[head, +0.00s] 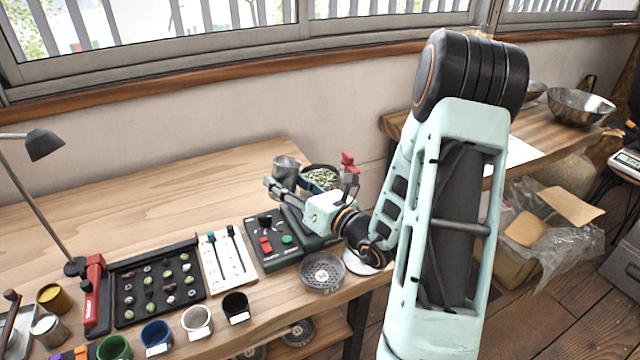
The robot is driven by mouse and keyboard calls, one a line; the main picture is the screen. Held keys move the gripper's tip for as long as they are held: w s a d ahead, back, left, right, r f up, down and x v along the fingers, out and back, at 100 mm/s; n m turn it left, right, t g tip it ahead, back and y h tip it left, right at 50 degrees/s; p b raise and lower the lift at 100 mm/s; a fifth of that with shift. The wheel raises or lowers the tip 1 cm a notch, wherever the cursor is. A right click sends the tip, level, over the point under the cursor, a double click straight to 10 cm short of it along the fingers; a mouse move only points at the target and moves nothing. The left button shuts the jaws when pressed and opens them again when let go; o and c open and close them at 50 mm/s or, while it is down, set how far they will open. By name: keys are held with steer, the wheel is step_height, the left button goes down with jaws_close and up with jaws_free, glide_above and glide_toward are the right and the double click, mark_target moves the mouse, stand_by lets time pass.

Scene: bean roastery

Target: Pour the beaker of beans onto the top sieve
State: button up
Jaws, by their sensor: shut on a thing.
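My gripper (278,187) reaches left over the sieve machine and is shut on a grey beaker (286,164). The beaker looks close to upright, and I cannot see what is inside it. The top sieve (321,190) is just right of the beaker, partly hidden by my gripper and wrist. Pale green beans (323,178) lie in the sieve.
A control box (270,243) with red and green controls stands in front of the sieve machine. A loose round sieve (322,272) lies near the table edge. A black sample tray (156,284) and several cups are at left. The back-left tabletop is clear.

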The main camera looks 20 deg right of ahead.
steer(key=shift+s+a+f+n+b, duration=0.1)
steer(key=shift+a+f+n+b, duration=0.15)
steer(key=shift+f+n+b, duration=0.45)
steer(key=shift+n, duration=0.8)
steer(key=f+b, duration=0.3)
steer(key=a+f+b, duration=0.1)
steer(key=f+b, duration=0.1)
steer(key=shift+s, duration=0.15)
